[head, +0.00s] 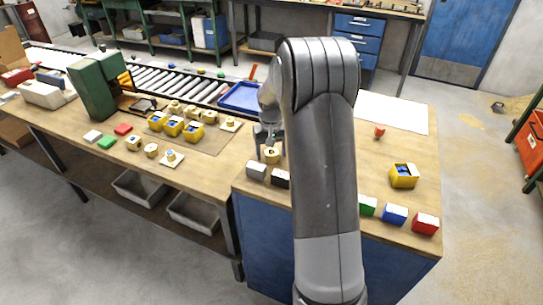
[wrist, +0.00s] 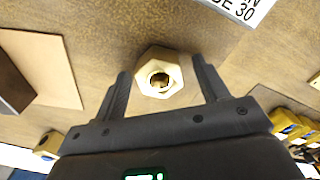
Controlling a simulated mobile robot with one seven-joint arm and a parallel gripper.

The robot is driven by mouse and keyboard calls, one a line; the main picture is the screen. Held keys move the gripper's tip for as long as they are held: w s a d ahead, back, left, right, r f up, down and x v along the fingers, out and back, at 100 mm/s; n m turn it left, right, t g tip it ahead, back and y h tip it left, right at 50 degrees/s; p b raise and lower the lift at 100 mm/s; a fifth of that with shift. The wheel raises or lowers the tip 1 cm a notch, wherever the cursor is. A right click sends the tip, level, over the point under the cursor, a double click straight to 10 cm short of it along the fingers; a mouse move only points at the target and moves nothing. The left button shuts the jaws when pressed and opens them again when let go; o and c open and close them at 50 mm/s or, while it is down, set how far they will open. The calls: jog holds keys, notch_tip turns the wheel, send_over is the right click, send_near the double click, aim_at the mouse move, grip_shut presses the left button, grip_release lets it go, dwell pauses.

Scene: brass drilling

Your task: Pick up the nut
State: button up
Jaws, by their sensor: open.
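The brass hex nut (wrist: 167,86), with a dark round hole in its middle, lies on the brown bench top in the wrist view. My gripper (wrist: 159,70) is open, with one dark finger on each side of the nut. A gap shows between the nut and each finger, and I cannot tell the height of the fingertips above the bench. In the head view the nut (head: 272,156) shows as a small tan piece beside my arm, just below my gripper (head: 267,138). My arm hides part of the bench to its right.
A grey block (head: 256,171) and a dark block (head: 281,179) sit in front of the nut. A blue tray (head: 240,97) lies behind. Yellow boxes (head: 173,126) and several brass pieces stand left. A white label (wrist: 240,9) lies near the nut.

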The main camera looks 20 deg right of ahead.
jog(key=c, duration=1.3)
